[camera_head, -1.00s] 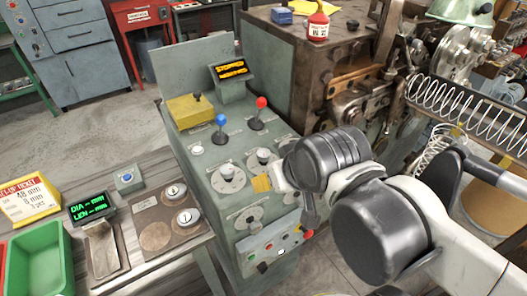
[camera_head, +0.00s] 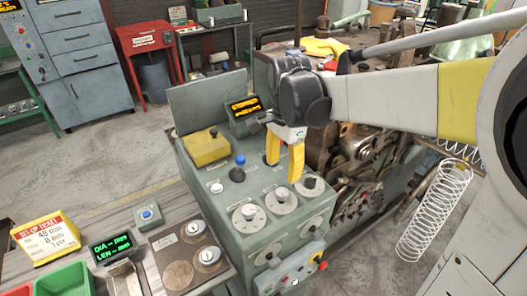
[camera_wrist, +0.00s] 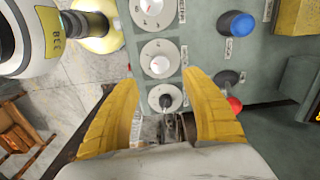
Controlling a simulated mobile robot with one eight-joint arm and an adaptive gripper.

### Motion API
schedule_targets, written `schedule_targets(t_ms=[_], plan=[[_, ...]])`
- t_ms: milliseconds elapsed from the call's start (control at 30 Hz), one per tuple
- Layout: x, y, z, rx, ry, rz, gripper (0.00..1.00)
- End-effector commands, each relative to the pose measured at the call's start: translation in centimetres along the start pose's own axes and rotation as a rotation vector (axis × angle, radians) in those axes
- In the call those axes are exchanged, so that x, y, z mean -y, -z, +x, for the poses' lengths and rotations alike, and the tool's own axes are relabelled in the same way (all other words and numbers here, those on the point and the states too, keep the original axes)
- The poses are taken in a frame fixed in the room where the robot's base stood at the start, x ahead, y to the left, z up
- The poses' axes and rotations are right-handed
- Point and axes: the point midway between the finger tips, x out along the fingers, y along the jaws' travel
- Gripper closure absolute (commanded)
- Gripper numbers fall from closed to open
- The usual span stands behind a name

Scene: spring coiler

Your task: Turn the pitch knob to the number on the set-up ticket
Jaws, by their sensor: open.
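The set-up ticket (camera_head: 46,238) stands on the bench at left in the head view; it reads "48 mm" and "8 mm", with smaller print unclear. The control panel has three round dials on its sloped top: a left one (camera_head: 248,216), a middle one (camera_head: 281,201) and a right one (camera_head: 313,186). Their labels are too small to read, so I cannot tell which is the pitch knob. My gripper (camera_head: 284,172) points down, open and empty, above and behind these dials.
A blue-topped lever (camera_head: 239,172) stands left of my gripper; a red knob (camera_wrist: 235,104) shows close beside one finger. A yellow box (camera_head: 206,147) and a small display (camera_head: 245,107) sit at the back. Two more dials are on the front face, above push buttons.

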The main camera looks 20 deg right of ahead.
Motion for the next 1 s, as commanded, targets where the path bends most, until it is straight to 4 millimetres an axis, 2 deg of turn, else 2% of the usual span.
schedule_targets(t_ms=[300, 500, 667, 933, 967, 1000], plan=[[0.0, 0.0, 6.2, -0.001, 0.002, -0.002, 0.45], [0.0, 0.0, 9.2, -0.001, 0.002, -0.003, 0.45], [0.0, 0.0, 10.2, -0.001, 0.002, -0.003, 0.45], [0.0, 0.0, 10.3, -0.001, 0.002, -0.003, 0.45], [0.0, 0.0, 10.3, -0.001, 0.002, -0.003, 0.49], [0.0, 0.0, 10.3, -0.001, 0.002, -0.003, 0.62]])
